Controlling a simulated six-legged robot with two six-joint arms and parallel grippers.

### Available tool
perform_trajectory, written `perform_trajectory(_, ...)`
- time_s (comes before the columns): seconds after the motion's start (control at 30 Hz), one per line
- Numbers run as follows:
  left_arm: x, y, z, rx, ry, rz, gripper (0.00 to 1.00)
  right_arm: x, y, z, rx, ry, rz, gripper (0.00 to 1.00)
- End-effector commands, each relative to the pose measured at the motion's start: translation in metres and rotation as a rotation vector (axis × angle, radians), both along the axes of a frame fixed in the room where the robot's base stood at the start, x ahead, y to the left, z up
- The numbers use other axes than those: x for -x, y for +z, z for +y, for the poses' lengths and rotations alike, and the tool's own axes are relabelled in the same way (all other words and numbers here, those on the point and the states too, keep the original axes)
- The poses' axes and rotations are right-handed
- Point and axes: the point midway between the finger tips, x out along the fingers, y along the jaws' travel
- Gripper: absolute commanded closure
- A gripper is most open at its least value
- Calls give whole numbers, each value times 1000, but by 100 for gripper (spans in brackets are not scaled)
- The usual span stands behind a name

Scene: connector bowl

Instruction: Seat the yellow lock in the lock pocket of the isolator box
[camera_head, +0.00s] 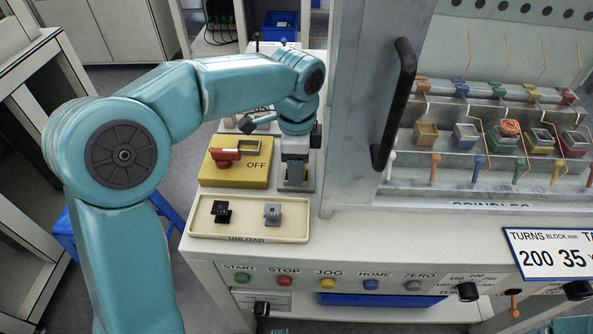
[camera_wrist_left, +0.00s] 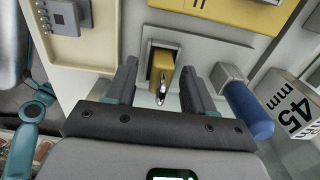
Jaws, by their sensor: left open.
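The isolator box (camera_head: 238,172) is a yellow block marked OFF with a red handle (camera_head: 226,154) and a pale rectangular frame on top. Part of it shows in the left wrist view (camera_wrist_left: 225,12). My left gripper (camera_head: 296,160) points down just right of the box, over a grey holder (camera_head: 297,186). In the left wrist view the yellow lock (camera_wrist_left: 161,66) stands in this holder with its metal shackle toward the camera. The fingers of my open left gripper (camera_wrist_left: 159,78) are on either side of it, seemingly apart from it. The lock is hidden in the head view. My right gripper is out of view.
The cream UNLOAD tray (camera_head: 250,230) in front holds a black and a grey connector. A machine with a black door handle (camera_head: 394,105) stands right. In the left wrist view a blue cylinder (camera_wrist_left: 248,110) and a 45 mm block (camera_wrist_left: 292,103) are close right.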

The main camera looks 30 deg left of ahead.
Motion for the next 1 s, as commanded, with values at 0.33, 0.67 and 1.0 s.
perform_trajectory(0.33, 0, 1, 0, 0, 0, 0, 100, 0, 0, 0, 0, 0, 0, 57)
perform_trajectory(0.67, 0, 11, 0, 0, 0, -1, 100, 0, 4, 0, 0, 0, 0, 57)
perform_trajectory(1.0, 24, 36, -7, 0, -4, -1, 100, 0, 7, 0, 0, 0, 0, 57)
